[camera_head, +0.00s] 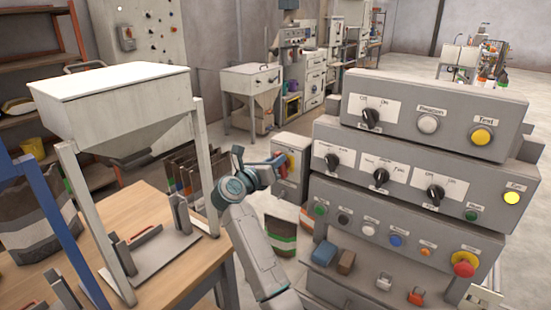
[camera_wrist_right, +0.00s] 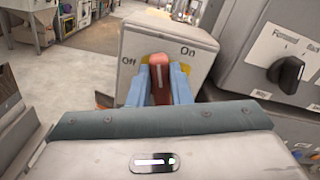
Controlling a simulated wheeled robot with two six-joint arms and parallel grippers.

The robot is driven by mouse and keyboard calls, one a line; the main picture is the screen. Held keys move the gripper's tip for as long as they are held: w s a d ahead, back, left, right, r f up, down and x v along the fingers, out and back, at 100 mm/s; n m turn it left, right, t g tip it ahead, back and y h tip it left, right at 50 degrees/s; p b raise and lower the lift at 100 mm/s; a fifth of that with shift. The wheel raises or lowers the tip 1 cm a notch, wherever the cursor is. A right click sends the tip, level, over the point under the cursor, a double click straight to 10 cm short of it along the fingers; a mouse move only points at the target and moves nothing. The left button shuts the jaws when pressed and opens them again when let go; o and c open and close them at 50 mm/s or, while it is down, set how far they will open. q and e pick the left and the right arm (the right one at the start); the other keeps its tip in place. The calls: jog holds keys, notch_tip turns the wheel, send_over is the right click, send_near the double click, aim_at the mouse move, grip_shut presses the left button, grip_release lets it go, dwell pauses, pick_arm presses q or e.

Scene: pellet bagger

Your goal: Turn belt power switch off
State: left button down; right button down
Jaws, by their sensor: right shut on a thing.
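The belt power switch is a grey box (camera_head: 291,182) to the left of the stacked control panels in the head view. In the right wrist view the box (camera_wrist_right: 188,66) carries an "Off" label on the left and an "On" label on the right, with a yellow plate between them. Its red lever (camera_wrist_right: 158,62) stands between the two labels; I cannot tell which setting it is in. My right gripper (camera_head: 283,161) is at the box's face. Its blue fingers (camera_wrist_right: 162,84) are shut on the red lever, one on each side. My left gripper is not in view.
Control panels (camera_head: 410,125) with knobs and buttons stand close on the right. A white hopper (camera_head: 115,85) stands over a wooden table (camera_head: 195,272) on the left. A bag (camera_head: 280,236) is on the floor behind my right arm. Open floor lies further back.

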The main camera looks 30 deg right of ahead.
jog(key=shift+w+a+f+n+p, duration=0.15)
jog(key=shift+f+n+p, duration=0.25)
jog(key=shift+n+p, duration=1.7)
jog(key=shift+w+f+n+p, duration=0.3)
jog(key=shift+n+p, duration=1.25)
jog(key=shift+n, duration=1.1)
jog(key=shift+w+a+f+n+p, duration=0.15)
jog(key=shift+f+n+p, duration=0.3)
jog(key=shift+n+p, duration=1.65)
jog(key=shift+d+n, duration=0.1)
jog(key=shift+n, duration=0.25)
jog(key=c, duration=1.5)
grip_release()
jog(key=shift+c, duration=0.2)
jog(key=shift+o, duration=1.1)
jog(key=shift+d, duration=0.15)
